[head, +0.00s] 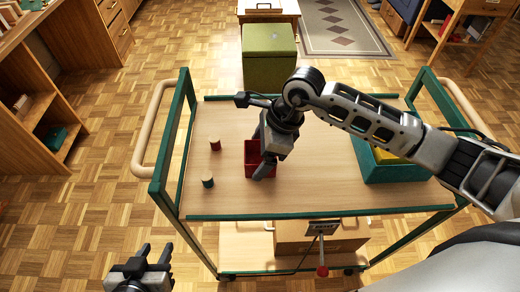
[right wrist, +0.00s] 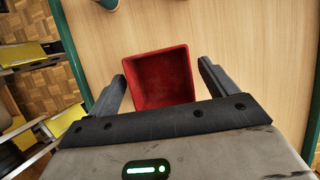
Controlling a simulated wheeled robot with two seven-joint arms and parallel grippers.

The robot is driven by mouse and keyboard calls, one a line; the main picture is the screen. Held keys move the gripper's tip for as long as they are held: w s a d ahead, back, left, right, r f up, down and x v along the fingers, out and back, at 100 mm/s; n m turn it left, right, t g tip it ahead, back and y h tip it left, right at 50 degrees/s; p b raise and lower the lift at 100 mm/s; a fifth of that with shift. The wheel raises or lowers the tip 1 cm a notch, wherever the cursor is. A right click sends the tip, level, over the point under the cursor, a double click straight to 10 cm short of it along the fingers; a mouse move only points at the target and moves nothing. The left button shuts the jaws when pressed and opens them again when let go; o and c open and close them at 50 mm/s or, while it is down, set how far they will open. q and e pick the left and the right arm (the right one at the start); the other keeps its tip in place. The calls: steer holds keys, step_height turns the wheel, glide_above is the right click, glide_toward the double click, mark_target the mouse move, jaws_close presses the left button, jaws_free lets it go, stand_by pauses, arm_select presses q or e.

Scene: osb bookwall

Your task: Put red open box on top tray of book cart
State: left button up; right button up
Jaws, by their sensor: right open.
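The red open box (head: 252,158) stands upright on the wooden top tray (head: 315,190) of the green-framed book cart. My right gripper (head: 262,158) is over the box and partly hides it. In the right wrist view the box (right wrist: 160,80) lies between the two spread fingers of the right gripper (right wrist: 162,72), with a gap visible on each side. The right gripper is open and holds nothing. My left gripper (head: 154,252) is open and empty, low in front of the cart at the left.
A red cylinder (head: 215,144) and a green cylinder (head: 207,181) stand left of the box. A teal box (head: 395,172) with yellow contents sits at the tray's right. A cardboard box (head: 320,238) is on the lower shelf. A green bin (head: 270,52) stands behind the cart.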

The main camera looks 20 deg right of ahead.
steer(key=shift+r, duration=0.2)
steer(key=b+v, duration=0.1)
steer(key=v, duration=1.1)
steer(key=shift+s+f, duration=0.1)
